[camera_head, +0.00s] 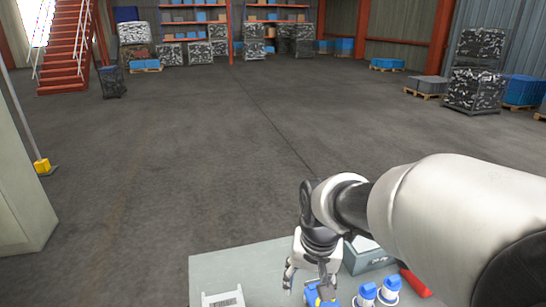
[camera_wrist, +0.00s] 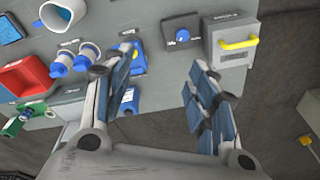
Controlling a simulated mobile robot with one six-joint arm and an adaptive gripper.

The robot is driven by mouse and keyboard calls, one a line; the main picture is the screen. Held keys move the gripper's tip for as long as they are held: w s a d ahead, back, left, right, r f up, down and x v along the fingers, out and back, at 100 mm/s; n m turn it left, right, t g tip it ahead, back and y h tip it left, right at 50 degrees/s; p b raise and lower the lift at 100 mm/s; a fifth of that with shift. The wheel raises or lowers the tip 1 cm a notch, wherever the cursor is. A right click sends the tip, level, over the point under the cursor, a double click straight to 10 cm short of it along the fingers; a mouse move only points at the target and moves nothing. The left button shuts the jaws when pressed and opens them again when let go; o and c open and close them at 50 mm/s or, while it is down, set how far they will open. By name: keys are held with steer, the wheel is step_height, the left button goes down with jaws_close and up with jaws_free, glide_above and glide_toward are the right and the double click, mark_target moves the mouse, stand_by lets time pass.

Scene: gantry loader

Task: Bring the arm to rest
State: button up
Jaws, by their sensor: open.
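My arm reaches in from the right of the head view and bends down over a grey work surface (camera_head: 240,265). My gripper (camera_head: 308,285) hangs low over that surface.
Two blue-capped white bottles (camera_wrist: 75,60), a red bin (camera_wrist: 25,77), a white cup (camera_wrist: 63,14), a blue-knobbed grey box (camera_wrist: 183,36) and a yellow-handled box (camera_wrist: 232,42) stand on the surface. Open floor (camera_head: 200,150) lies beyond, with red stairs (camera_head: 68,45) far left.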

steer(key=s+d+r+n+t, duration=0.1)
steer(key=s+d+r, duration=0.2)
steer(key=s, duration=0.6)
steer(key=s+d+r+n+t, duration=0.1)
steer(key=s+d+r, duration=0.2)
steer(key=s, duration=0.6)
steer(key=shift+d+r+t, duration=0.2)
steer(key=shift+d+t, duration=0.1)
steer(key=shift+d, duration=0.05)
steer(key=shift+c, duration=0.4)
